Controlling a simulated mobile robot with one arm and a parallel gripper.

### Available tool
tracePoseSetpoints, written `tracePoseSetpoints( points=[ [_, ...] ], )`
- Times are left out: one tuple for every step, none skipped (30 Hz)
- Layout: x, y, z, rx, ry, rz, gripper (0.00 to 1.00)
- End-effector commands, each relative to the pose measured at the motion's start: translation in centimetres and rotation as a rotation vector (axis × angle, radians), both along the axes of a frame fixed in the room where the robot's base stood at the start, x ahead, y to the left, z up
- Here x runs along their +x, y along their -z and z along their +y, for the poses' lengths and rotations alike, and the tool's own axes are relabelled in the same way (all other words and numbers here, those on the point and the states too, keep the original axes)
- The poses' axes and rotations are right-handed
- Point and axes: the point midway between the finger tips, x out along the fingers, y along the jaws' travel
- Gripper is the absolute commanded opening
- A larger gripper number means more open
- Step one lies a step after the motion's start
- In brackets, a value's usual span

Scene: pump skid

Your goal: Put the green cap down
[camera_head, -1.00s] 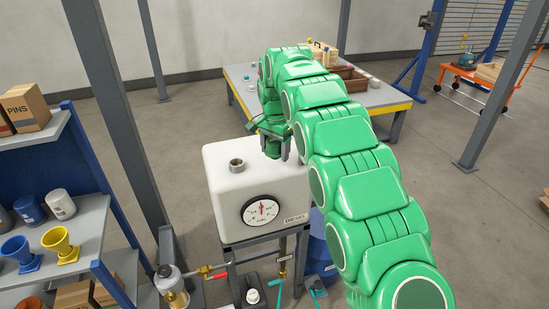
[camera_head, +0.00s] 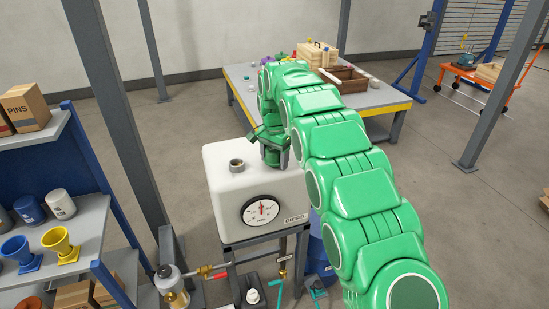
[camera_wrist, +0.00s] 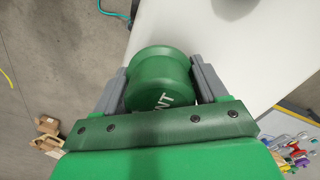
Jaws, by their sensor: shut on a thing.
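The green cap (camera_wrist: 158,80), with white lettering partly visible, sits between the two grey fingers in the wrist view. My gripper (camera_wrist: 160,88) is shut on it. In the head view my gripper (camera_head: 275,160) is at the top of the white tank (camera_head: 225,190), right of the metal filler neck (camera_head: 237,165). The neck is uncovered.
A dial gauge (camera_head: 262,211) is on the tank's front. A shelf with blue and yellow funnels (camera_head: 60,243) stands left. A workbench (camera_head: 395,100) with a wooden box (camera_head: 343,80) is behind. A grey post (camera_head: 112,120) rises left of the tank.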

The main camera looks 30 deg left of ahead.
Motion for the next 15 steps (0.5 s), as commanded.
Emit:
tracePoseSetpoints(
  points=[
    [0.00,-0.01,0.00,0.000,0.000,0.000,0.36],
    [0.00,0.01,-0.01,0.000,0.000,0.000,0.36],
    [0.00,0.04,-0.02,0.000,0.000,0.000,0.36],
    [0.00,0.10,-0.02,-0.001,0.000,0.000,0.36],
    [-0.02,0.19,-0.03,-0.001,0.000,0.000,0.36],
    [-0.02,0.29,-0.04,-0.001,0.000,0.001,0.36],
    [-0.02,0.32,-0.04,-0.001,0.000,0.001,0.74],
    [-0.02,0.30,-0.03,-0.001,0.000,0.000,0.78],
    [-0.02,0.30,-0.03,-0.001,0.000,0.001,0.84],
    [-0.02,0.29,-0.03,-0.001,0.000,0.001,0.89],
    [-0.02,0.29,-0.03,-0.001,0.000,0.001,0.94],
    [-0.02,0.28,-0.03,-0.001,0.000,0.001,0.98],
    [-0.02,0.28,-0.03,-0.001,0.000,0.001,0.98],
    [-0.02,0.28,-0.03,-0.001,0.000,0.001,0.98],
    [-0.03,0.28,-0.03,-0.001,0.000,0.001,0.98]
  ],
)
